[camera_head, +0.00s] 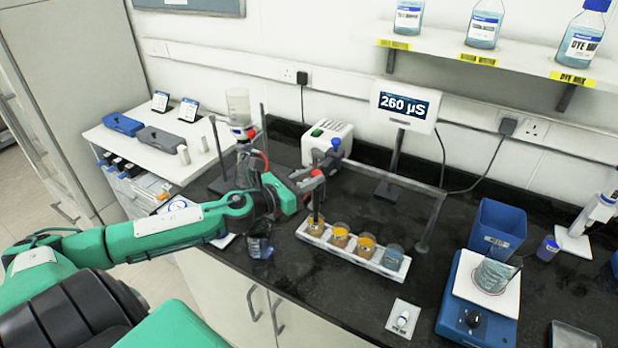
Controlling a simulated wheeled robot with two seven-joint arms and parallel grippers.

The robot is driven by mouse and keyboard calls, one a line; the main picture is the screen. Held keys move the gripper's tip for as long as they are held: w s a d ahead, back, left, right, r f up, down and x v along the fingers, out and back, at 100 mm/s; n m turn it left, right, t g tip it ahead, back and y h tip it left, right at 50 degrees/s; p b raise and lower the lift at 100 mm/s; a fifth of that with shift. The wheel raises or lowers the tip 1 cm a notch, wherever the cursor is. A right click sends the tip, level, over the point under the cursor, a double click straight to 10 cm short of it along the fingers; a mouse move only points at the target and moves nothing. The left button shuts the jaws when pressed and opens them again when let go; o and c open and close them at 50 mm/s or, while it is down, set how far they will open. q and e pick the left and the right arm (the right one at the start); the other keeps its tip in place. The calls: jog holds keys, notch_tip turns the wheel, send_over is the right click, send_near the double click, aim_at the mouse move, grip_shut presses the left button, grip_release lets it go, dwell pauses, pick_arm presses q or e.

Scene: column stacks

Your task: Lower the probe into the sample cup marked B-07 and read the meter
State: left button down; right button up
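A white rack (352,255) holds a row of several small cups; labels are too small to read. The leftmost cup (314,228) has amber liquid, as do the second cup (340,237) and third cup (364,247); the rightmost cup (393,257) has blue-grey liquid. My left gripper (316,180) is above the leftmost cup, shut on the slim upright probe (317,205). The probe's lower end reaches the cup's mouth; its tip is hidden. The meter (404,104) on a stand reads 260 µS. My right gripper is out of view.
A grey rod frame (432,222) stands behind and right of the rack. A blue scale (456,318) with a beaker (491,275) and a blue bin (497,228) stand right. A small white pad (403,319) lies in front. Stands and glassware crowd the left.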

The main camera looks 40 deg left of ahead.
pick_arm(q)
notch_tip(320, 180, up, 6)
jog(key=p, duration=0.5)
jog(key=shift+r, duration=0.2)
jog(key=shift+w, duration=0.1)
jog(key=c, duration=1.2)
grip_release()
jog(key=shift+f, duration=0.1)
